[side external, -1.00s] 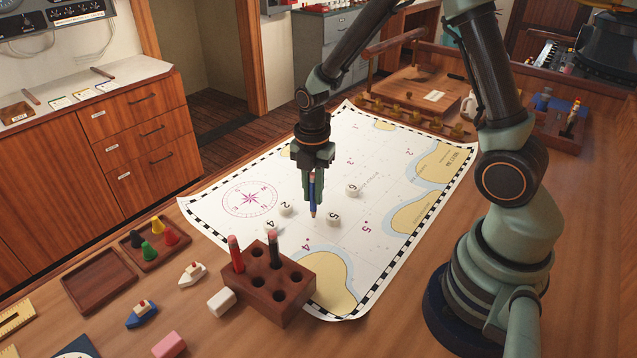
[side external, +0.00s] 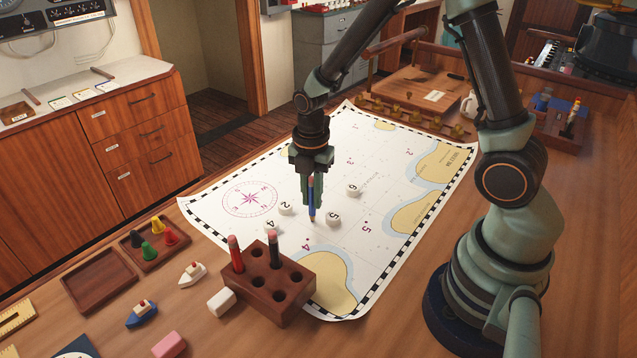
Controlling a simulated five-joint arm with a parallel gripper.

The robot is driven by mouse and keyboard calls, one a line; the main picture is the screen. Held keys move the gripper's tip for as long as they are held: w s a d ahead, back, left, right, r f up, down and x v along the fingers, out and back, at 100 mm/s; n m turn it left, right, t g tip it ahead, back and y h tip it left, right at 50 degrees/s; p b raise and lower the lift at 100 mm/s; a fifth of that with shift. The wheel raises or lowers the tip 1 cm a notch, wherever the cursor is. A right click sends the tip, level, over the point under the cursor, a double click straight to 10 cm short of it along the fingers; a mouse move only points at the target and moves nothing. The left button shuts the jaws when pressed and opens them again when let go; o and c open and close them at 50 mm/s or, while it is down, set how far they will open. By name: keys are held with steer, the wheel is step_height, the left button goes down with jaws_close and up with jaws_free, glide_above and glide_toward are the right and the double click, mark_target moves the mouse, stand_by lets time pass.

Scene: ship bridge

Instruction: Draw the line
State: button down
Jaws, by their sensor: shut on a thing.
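My gripper (side external: 311,182) is shut on a blue pencil (side external: 312,205) and holds it upright, point down, over the chart (side external: 330,155). The tip is close to the paper between the white markers numbered 2 (side external: 286,208) and 5 (side external: 333,219); I cannot tell whether it touches. White markers 4 (side external: 271,226) and 6 (side external: 353,190) also stand on the chart. I see no drawn line near the tip.
A wooden pencil block (side external: 283,288) with a red pencil (side external: 236,254) and a dark pencil (side external: 274,250) stands at the chart's near edge. A white eraser-like block (side external: 221,302), toy boats (side external: 192,273) and a tray of coloured pawns (side external: 156,256) lie to the left. The chart's right part is clear.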

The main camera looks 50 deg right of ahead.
steer(key=shift+s+a, duration=0.25)
steer(key=shift+a, duration=0.15)
steer(key=shift+a, duration=0.1)
steer(key=shift+s+a, duration=0.3)
steer(key=shift+a, duration=0.1)
steer(key=shift+a, duration=0.15)
stand_by(0.4)
steer(key=shift+s+a, duration=0.25)
steer(key=shift+a, duration=0.1)
steer(key=shift+a, duration=0.1)
steer(key=shift+s+a, duration=0.3)
steer(key=shift+a, duration=0.1)
steer(key=shift+a, duration=0.2)
stand_by(0.3)
steer(key=shift+s+a, duration=0.25)
steer(key=shift+a, duration=0.05)
